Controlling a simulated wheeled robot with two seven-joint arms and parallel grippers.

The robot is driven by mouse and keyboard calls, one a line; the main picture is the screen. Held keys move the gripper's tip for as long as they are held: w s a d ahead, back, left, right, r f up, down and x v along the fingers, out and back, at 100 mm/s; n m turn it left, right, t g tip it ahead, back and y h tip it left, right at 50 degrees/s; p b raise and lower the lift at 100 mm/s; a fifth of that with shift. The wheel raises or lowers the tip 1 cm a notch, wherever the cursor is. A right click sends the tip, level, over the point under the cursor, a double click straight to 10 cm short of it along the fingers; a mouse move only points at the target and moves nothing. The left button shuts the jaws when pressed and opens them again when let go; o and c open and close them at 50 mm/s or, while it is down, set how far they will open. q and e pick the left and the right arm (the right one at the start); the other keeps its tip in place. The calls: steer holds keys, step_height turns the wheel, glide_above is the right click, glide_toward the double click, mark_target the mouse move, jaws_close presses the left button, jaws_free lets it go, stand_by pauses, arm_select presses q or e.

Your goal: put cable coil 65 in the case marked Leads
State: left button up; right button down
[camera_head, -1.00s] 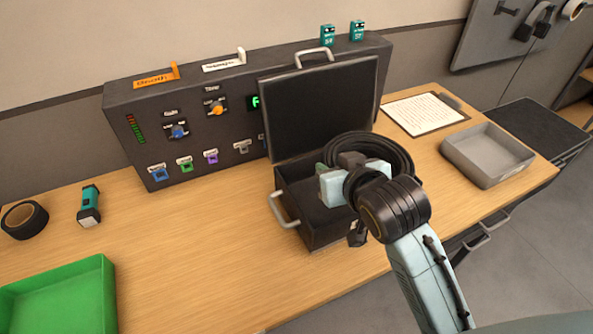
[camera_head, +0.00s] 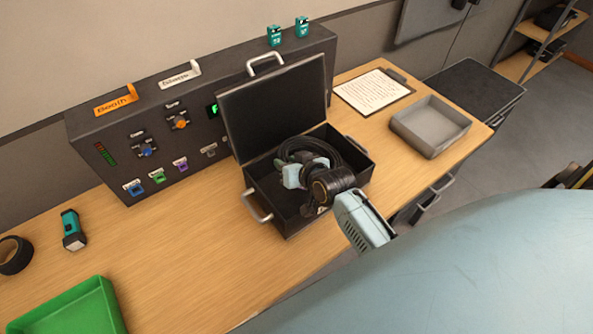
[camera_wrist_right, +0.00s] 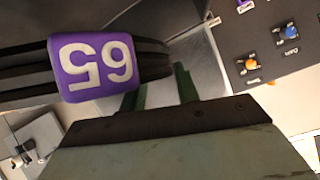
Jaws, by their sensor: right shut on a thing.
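The black cable coil (camera_head: 345,153) sits inside the open black case (camera_head: 268,187), whose lid stands up at the back. No Leads label on the case can be read in these views. In the right wrist view a purple tag (camera_wrist_right: 96,67) reading 65, upside down, is on the coil's black strands. My right gripper (camera_head: 291,172) reaches down into the case and is shut on the coil; its green fingers (camera_wrist_right: 158,92) show beside the strands. The fingertips are partly hidden. My left gripper is not in view.
A black control panel (camera_head: 95,135) with knobs and faders stands behind the case. A grey tray (camera_head: 430,143) and a clipboard (camera_head: 374,91) are to the right. A green bin (camera_head: 70,312), a torch (camera_head: 73,230) and a tape roll (camera_head: 14,255) are to the left.

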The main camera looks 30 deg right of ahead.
step_height(320, 180, down, 7)
steer(key=shift+w+r+b, duration=0.1)
steer(key=shift+r+b, duration=0.1)
steer(key=shift+b, duration=0.3)
steer(key=c, duration=1)
jaws_free()
steer(key=shift+c, duration=0.2)
steer(key=p+v, duration=0.1)
steer(key=v, duration=1.1)
steer(key=shift+f, duration=0.1)
